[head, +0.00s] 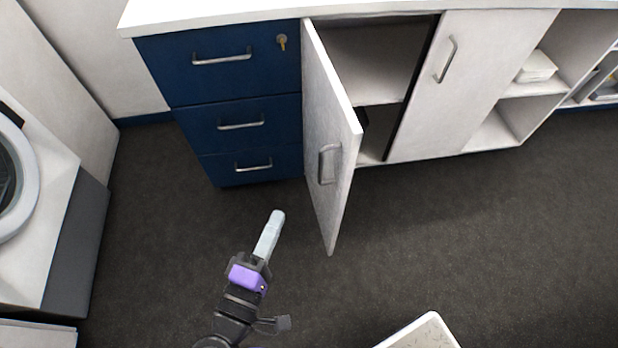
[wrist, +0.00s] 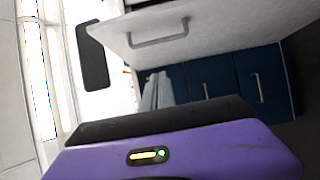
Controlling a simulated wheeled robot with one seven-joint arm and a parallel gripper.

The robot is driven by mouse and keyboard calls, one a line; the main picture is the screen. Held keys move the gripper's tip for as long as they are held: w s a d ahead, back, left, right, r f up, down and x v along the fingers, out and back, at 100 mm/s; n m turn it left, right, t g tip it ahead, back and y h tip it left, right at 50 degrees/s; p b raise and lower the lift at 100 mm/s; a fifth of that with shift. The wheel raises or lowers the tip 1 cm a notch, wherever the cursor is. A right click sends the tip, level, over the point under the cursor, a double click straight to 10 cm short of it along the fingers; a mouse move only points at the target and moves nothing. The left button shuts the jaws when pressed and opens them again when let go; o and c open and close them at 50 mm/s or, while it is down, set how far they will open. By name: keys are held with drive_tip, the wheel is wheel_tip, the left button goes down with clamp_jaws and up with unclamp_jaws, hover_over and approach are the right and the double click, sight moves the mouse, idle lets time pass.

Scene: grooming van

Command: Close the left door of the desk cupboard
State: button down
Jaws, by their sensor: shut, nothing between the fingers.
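The left door (head: 330,140) of the desk cupboard is white with a grey bar handle (head: 328,163) and stands wide open, swung out toward me. Its hinge side is next to the blue drawers. The cupboard's inside (head: 370,62) shows a shelf. The right door (head: 470,85) is shut. My gripper (head: 277,216) is shut and empty, left of the open door and apart from it, in front of the drawers. In the wrist view the open door (wrist: 215,32) and its handle (wrist: 157,38) lie ahead, and my gripper's fingers (wrist: 158,88) point toward the drawers.
Blue drawers (head: 238,62) with a key in the top lock stand left of the cupboard. Open shelves (head: 495,125) are at the right. A white machine (head: 40,210) with a round door stands at the left. A white-rimmed object (head: 425,332) is at the bottom. The dark floor right of the door is clear.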

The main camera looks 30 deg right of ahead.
drive_tip(key=s+d+x, duration=0.1)
drive_tip(key=s+x, duration=0.1)
drive_tip(key=x, duration=1)
drive_tip(key=shift+d, duration=0.5)
drive_tip(key=shift+d, duration=0.1)
